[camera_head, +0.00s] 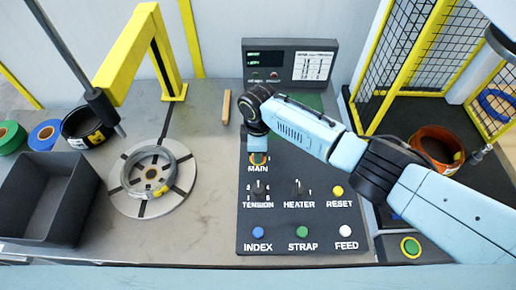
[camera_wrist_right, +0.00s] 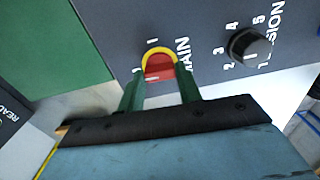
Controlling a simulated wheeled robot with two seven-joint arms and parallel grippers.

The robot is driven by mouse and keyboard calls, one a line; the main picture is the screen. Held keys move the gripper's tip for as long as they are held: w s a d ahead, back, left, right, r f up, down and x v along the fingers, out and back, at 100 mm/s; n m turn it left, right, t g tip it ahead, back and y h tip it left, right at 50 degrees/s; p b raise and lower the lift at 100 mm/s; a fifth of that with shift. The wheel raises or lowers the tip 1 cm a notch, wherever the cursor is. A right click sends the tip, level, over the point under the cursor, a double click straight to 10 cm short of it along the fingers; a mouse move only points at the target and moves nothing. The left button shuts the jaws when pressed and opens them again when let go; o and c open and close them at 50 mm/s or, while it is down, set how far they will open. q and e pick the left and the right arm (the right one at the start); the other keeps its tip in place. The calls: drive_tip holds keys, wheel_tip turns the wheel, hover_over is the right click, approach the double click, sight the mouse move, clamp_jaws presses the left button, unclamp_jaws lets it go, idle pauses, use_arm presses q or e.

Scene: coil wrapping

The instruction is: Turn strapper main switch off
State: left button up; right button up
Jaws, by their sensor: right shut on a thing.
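The MAIN switch (camera_head: 258,159) sits at the top left of the dark control panel (camera_head: 320,222), above the TENSION knob (camera_head: 259,190). In the right wrist view the MAIN switch (camera_wrist_right: 158,63) is a red knob with a yellow rim, between I and 0 marks. I cannot tell which mark it points to. My right gripper (camera_head: 258,148) comes down on it from above. Its green fingers (camera_wrist_right: 160,80) are shut on the switch, one on each side; their tips partly hide it in the head view. My left gripper is not in view.
HEATER knob (camera_head: 299,189), RESET button (camera_head: 338,191) and INDEX, STRAP and FEED buttons are on the same panel. A display box (camera_head: 290,64) stands behind it. A coil (camera_head: 148,172) lies on a round plate at left, under a yellow arm. A mesh fence stands at right.

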drive_tip(key=shift+n, duration=0.3)
idle(0.4)
drive_tip(key=o, duration=1)
wheel_tip(320, 180, up, 14)
drive_tip(key=shift+f+p, duration=0.25)
drive_tip(key=shift+p, duration=0.05)
